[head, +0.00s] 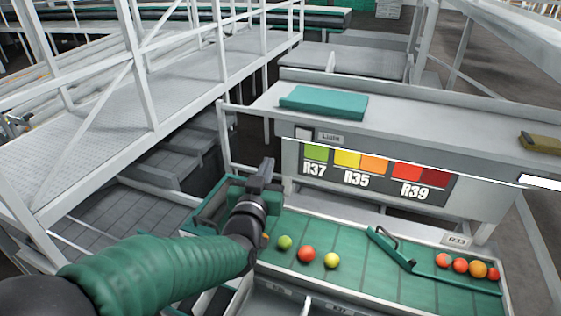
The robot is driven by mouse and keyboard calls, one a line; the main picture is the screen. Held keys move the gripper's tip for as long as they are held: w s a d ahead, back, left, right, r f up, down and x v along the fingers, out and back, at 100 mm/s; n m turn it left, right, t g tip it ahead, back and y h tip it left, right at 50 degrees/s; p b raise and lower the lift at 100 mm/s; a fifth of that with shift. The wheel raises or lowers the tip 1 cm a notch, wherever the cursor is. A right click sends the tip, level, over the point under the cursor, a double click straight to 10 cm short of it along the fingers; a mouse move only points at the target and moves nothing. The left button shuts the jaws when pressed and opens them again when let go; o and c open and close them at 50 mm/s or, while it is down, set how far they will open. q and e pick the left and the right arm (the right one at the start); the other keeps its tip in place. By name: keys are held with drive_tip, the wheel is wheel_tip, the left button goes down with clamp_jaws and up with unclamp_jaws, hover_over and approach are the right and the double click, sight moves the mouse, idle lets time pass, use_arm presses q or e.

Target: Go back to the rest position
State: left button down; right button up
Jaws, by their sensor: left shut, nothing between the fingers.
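My left arm, in a green sleeve, comes in from the lower left in the head view. My left gripper (262,178) is shut and empty, held above the left end of a green sorting tray (345,271). A green tomato (285,242), a red tomato (306,254) and a yellow tomato (332,260) lie on the tray just right of my wrist. Part of an orange one shows at the wrist's edge. My right gripper is not in view.
A green divider with a dark handle (391,250) sets off several red and orange tomatoes (460,265) at the tray's right end. Behind stands a colour chart panel (375,175), with a teal pad (323,102) on the shelf above. A railed walkway (110,110) runs along the left.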

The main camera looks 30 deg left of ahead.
use_arm(q)
drive_tip(key=s+d+f+m+g+h+b, duration=0.1)
drive_tip(key=d+f+g+h, duration=0.1)
drive_tip(key=d+f, duration=0.35)
drive_tip(key=s+d+f+m+g+h, duration=0.1)
drive_tip(key=s+d+f+g+h, duration=0.15)
drive_tip(key=f, duration=0.55)
drive_tip(key=s+d+f+m+g+h+b, duration=0.1)
drive_tip(key=d+f+g, duration=0.25)
drive_tip(key=f, duration=0.35)
drive_tip(key=s+d+f+g, duration=0.2)
drive_tip(key=s+f+g, duration=0.1)
drive_tip(key=s, duration=0.3)
drive_tip(key=s+d+f+m+g+h, duration=0.1)
drive_tip(key=s+d+f+g, duration=0.2)
drive_tip(key=s+f, duration=0.2)
drive_tip(key=shift+s+f+m, duration=0.3)
drive_tip(key=shift+s+f, duration=0.05)
drive_tip(key=shift+f, duration=0.3)
drive_tip(key=shift+a+h, duration=0.1)
drive_tip(key=shift+h, duration=0.15)
